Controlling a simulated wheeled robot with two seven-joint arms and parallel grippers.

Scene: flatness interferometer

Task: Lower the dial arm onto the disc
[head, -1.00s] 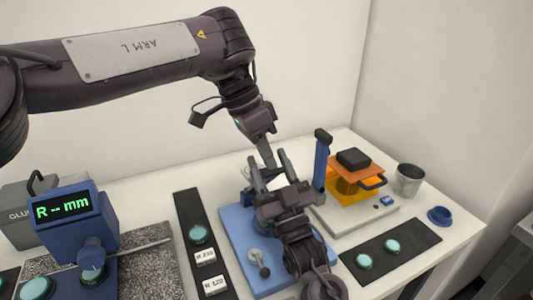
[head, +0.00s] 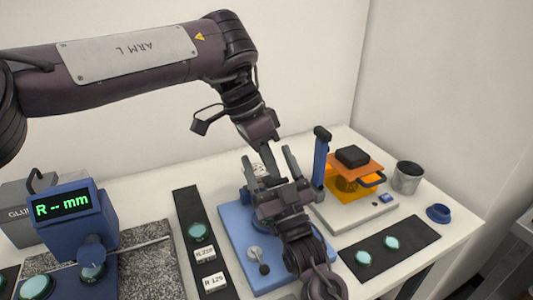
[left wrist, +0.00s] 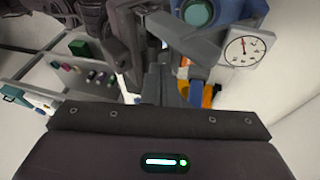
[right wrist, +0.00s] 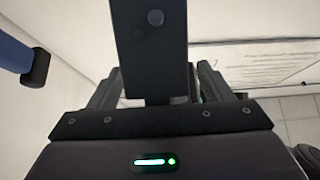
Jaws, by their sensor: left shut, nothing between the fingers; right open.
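My right gripper (head: 267,158) is open above the base. My left gripper (head: 271,175) comes down between its fingers, shut and empty; its closed fingers show in the left wrist view (left wrist: 157,80). A dark bar (right wrist: 152,50) stands between my right fingers in the right wrist view; I cannot tell whether it is the dial arm.
A blue post (head: 321,160) and an orange stage (head: 355,168) stand close to the right. A metal cup (head: 408,178) and a dark mat (head: 410,238) with two teal discs lie farther right. A blue readout box (head: 75,225) stands left.

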